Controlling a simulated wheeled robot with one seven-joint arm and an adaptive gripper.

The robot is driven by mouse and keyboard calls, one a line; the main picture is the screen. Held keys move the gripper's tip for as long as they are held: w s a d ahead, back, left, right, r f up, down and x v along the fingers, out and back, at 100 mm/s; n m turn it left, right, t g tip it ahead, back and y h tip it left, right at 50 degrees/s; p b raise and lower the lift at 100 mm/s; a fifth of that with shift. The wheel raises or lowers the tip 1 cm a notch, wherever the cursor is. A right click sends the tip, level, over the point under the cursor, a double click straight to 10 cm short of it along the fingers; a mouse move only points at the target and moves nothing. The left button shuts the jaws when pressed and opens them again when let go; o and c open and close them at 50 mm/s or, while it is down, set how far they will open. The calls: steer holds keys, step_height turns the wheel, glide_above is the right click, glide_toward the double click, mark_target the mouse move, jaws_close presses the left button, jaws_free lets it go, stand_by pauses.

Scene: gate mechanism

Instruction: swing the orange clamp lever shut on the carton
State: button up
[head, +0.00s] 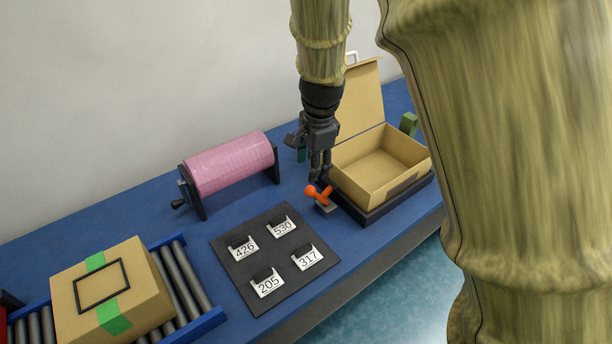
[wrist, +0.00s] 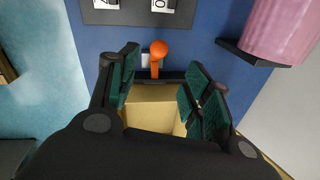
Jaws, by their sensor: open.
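The orange clamp lever (head: 318,192) has a round knob and stands on a small grey base at the left corner of the open carton (head: 376,165). The carton sits in a dark tray (head: 372,216) with its lid raised at the back. My gripper (head: 320,176) points down just above and behind the lever. In the wrist view the lever (wrist: 157,55) shows just beyond the gap between my open fingers (wrist: 158,88), and nothing is between the pads. Part of the carton (wrist: 155,110) lies beneath my gripper. I cannot tell whether a finger touches the lever.
A dark board (head: 272,256) with numbered tags lies left of the tray. A pink roll (head: 230,163) on a stand is behind it. A taped box (head: 108,292) rests on rollers (head: 180,284) at the lower left. Blue bench top (head: 145,218) is clear between them.

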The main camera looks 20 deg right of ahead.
steer(key=p, duration=0.1)
glide_above(310, 188)
steer(key=f, duration=0.3)
steer(key=s+f, duration=0.1)
steer(key=shift+d+f, duration=0.15)
steer(key=shift+f, duration=0.25)
steer(key=shift+w+f+p, duration=0.2)
steer(key=shift+f+p, duration=0.15)
steer(key=shift+f, duration=1)
steer(key=shift+w+f+p, duration=0.2)
steer(key=shift+f+p, duration=0.15)
steer(key=shift+f, duration=1)
jaws_close()
